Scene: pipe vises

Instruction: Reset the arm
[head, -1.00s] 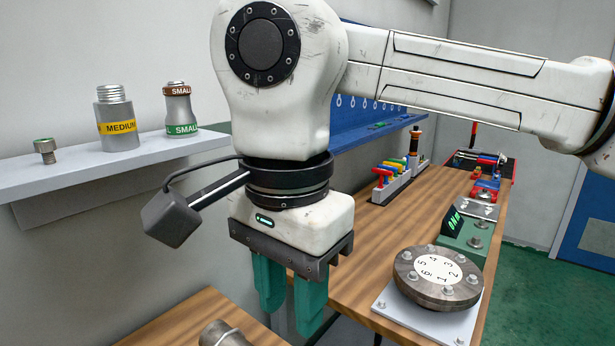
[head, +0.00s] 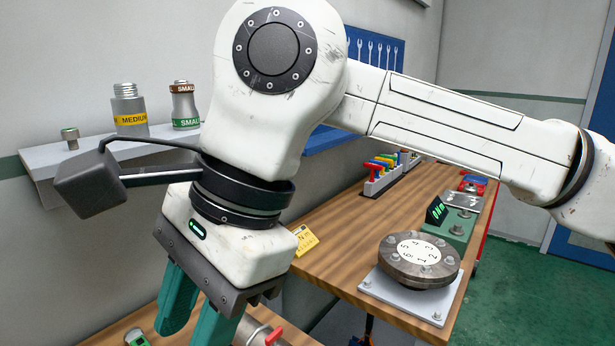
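My gripper (head: 195,325) hangs below my white arm at the lower left, with its two green fingers pointing down and tilted to the left. The fingers are apart, and nothing shows between them. It is above the near wooden table (head: 110,335). A metal pipe piece with a red handle (head: 272,336) is just right of the fingers, partly cut off by the picture's bottom edge. The lower fingertips are near or past the edge.
A shelf (head: 85,160) at left holds a MEDIUM fitting (head: 129,118), a SMALL fitting (head: 184,108) and a bolt (head: 70,138). The long workbench (head: 330,265) carries a numbered flange (head: 419,262), a green torque display (head: 450,225) and colored-handled tools (head: 384,168).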

